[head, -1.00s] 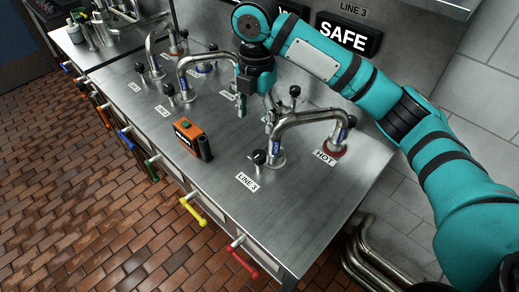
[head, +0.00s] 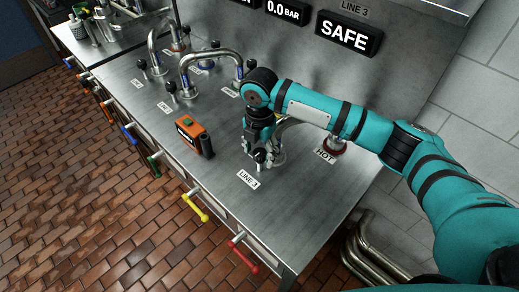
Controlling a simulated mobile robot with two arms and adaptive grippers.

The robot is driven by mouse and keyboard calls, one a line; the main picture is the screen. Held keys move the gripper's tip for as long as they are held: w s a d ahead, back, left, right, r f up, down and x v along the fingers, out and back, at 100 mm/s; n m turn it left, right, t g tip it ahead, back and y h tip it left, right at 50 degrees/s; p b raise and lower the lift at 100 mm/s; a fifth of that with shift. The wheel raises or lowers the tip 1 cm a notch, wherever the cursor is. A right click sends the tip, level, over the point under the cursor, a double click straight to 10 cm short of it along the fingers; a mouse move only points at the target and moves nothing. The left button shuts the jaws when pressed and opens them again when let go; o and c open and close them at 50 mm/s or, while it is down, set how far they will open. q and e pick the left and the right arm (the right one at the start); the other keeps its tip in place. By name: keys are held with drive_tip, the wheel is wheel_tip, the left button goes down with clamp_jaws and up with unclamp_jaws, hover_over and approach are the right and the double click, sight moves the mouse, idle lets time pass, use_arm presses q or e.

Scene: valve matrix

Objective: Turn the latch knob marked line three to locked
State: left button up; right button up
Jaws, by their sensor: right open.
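The latch knob of line three (head: 260,156) is a small black knob on the steel counter, just behind the label LINE 3 (head: 248,180). My right gripper (head: 259,147) is open, pointing down at this knob, with its fingers close around or just above it. I cannot tell whether they touch it. My arm and gripper hide most of the bent pipe of line three. The display above the counter, under the sign LINE 3, reads SAFE (head: 342,34). My left gripper is not in view.
An orange and black device with a green button (head: 194,135) lies left of my gripper. More bent pipes (head: 208,68) with black knobs stand farther back. A HOT label (head: 325,156) is at the right. Coloured handles, yellow (head: 195,206) and red (head: 243,254) among them, jut from the front.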

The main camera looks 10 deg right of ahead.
drive_tip(key=c, duration=1.2)
drive_tip(key=shift+o, duration=0.2)
drive_tip(key=shift+r+m+p, duration=0.15)
drive_tip(key=shift+m+p, duration=0.25)
drive_tip(key=shift+p, duration=0.4)
drive_tip(key=m+p, duration=0.8)
drive_tip(key=p, duration=0.1)
drive_tip(key=shift+r+m+p, duration=0.1)
drive_tip(key=shift+m+p, duration=0.2)
drive_tip(key=shift+p, duration=0.1)
drive_tip(key=m+p, duration=0.3)
drive_tip(key=m, duration=0.1)
drive_tip(key=shift+w, duration=0.1)
drive_tip(key=m, duration=0.1)
drive_tip(key=m+p, duration=0.1)
drive_tip(key=shift+f+m, duration=0.2)
drive_tip(key=shift+m, duration=0.1)
drive_tip(key=shift+w+m, duration=0.1)
drive_tip(key=shift+m, duration=0.8)
drive_tip(key=o, duration=1.2)
drive_tip(key=shift+c, duration=0.2)
